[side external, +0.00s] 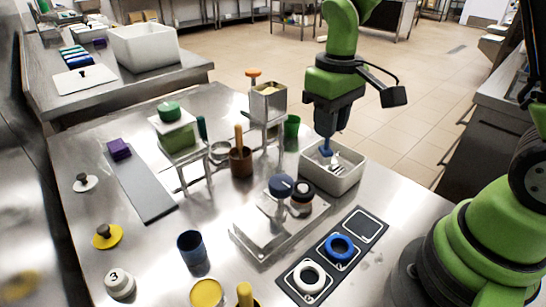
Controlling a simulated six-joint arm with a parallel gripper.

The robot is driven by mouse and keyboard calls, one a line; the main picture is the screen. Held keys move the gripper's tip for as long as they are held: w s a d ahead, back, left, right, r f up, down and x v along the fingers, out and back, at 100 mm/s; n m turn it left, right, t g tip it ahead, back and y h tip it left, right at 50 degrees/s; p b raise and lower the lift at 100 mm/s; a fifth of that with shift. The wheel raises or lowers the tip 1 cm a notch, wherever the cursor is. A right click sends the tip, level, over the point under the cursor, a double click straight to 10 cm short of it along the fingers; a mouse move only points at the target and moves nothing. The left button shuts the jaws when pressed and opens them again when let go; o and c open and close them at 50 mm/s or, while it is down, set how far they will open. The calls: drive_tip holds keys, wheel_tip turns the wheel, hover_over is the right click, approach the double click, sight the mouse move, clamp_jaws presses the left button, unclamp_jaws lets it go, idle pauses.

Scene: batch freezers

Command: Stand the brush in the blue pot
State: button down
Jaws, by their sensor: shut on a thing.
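My gripper (326,151) points down into the white bin (345,184) at the right of the table. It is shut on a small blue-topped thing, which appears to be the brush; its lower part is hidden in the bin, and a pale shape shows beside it. The blue pot (192,252) stands upright at the front left of the table, well away from my gripper. Its inside looks dark, and I see nothing sticking out of it.
A metal machine (265,230) with dark knobs stands between the bin and the blue pot. A brown pot (241,164) with a wooden handle, a green cup (291,132) and raised stands are behind. A yellow pot (207,293) is in front. A black ring holder (325,264) lies right.

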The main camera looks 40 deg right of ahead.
wheel_tip(320, 180, up, 5)
drive_tip(key=shift+w+a+r, duration=0.15)
drive_tip(key=w+a+y, duration=0.1)
drive_tip(key=w+a, duration=0.2)
drive_tip(key=a, duration=0.9)
drive_tip(key=w+a, duration=0.3)
drive_tip(key=a, duration=0.9)
wheel_tip(320, 180, down, 12)
drive_tip(key=shift+w+a+r+t, duration=0.15)
drive_tip(key=shift+a+r+t, duration=0.05)
drive_tip(key=shift+r+t, duration=0.1)
drive_tip(key=shift+f, duration=0.35)
drive_tip(key=shift+f, duration=1.85)
